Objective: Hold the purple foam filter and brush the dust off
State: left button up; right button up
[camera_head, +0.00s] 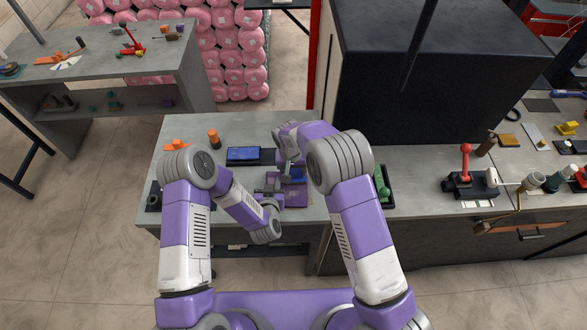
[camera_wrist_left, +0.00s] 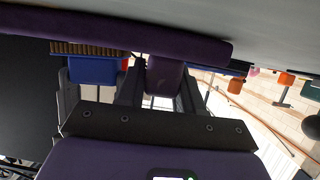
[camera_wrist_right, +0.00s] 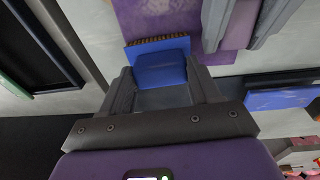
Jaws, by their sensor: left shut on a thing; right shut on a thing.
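The purple foam filter (camera_head: 296,198) is a flat slab just above the front part of the bench, with mottled, paler patches on its face in the right wrist view (camera_wrist_right: 160,17). My left gripper (camera_head: 272,189) is shut on its left edge; the filter also shows edge-on in the left wrist view (camera_wrist_left: 190,45). My right gripper (camera_head: 291,169) is shut on a blue brush (camera_wrist_right: 160,68) with a brown bristle row (camera_wrist_right: 157,43). The bristles are at the filter's edge in the right wrist view; whether they touch is unclear. The brush also shows in the left wrist view (camera_wrist_left: 94,70).
A blue-screened device (camera_head: 243,154) lies behind my left gripper, with an orange bottle (camera_head: 213,138) and an orange item (camera_head: 177,145) farther left. A dark tray with green items (camera_head: 382,185) is right of my right arm. A large black box (camera_head: 420,85) stands behind.

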aim_at(294, 171)
jog(key=shift+s+a, duration=0.15)
jog(key=shift+s, duration=3)
jog(key=shift+s+a, duration=0.25)
jog(key=shift+s, duration=0.9)
jog(key=shift+w+d+r, duration=0.15)
jog(key=shift+w, duration=0.9)
jog(key=shift+w+d+r, duration=0.1)
jog(key=shift+w, duration=0.95)
jog(key=shift+w+d+f, duration=0.1)
jog(key=shift+w, duration=1.05)
jog(key=shift+w+d+f, duration=0.1)
jog(key=shift+w, duration=1.05)
jog(key=shift+r, duration=3.55)
